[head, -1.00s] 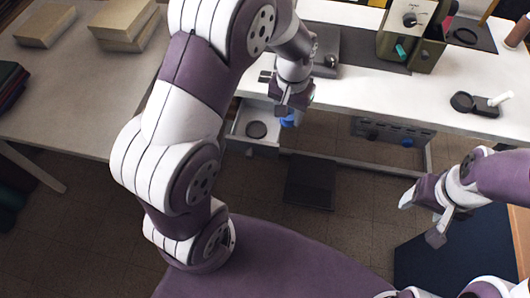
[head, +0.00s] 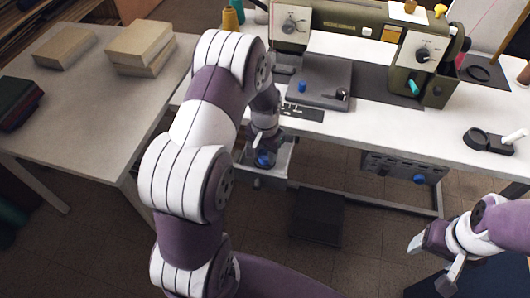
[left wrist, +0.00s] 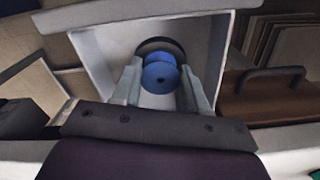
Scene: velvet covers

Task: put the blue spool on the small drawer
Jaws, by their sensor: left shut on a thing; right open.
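The blue spool (left wrist: 160,76) is between the two fingers of my left gripper (left wrist: 160,80), which is shut on it. In the head view the spool (head: 264,160) shows below my left gripper (head: 265,148), partly hidden by it. The spool is over the open small white drawer (head: 270,180) under the table. In the left wrist view the drawer (left wrist: 222,50) surrounds it, with a dark round disc (left wrist: 160,44) behind the spool. I cannot tell whether the spool touches the drawer floor. My right gripper (head: 432,262) is open and empty at the lower right.
The white table (head: 370,120) above the drawer carries an olive sewing machine (head: 425,70), a grey plate with a small blue piece (head: 302,86), and a black-and-white tool (head: 490,140). A side table (head: 85,110) at left holds stacked blocks (head: 140,48). A dark pedal (head: 316,217) lies on the floor.

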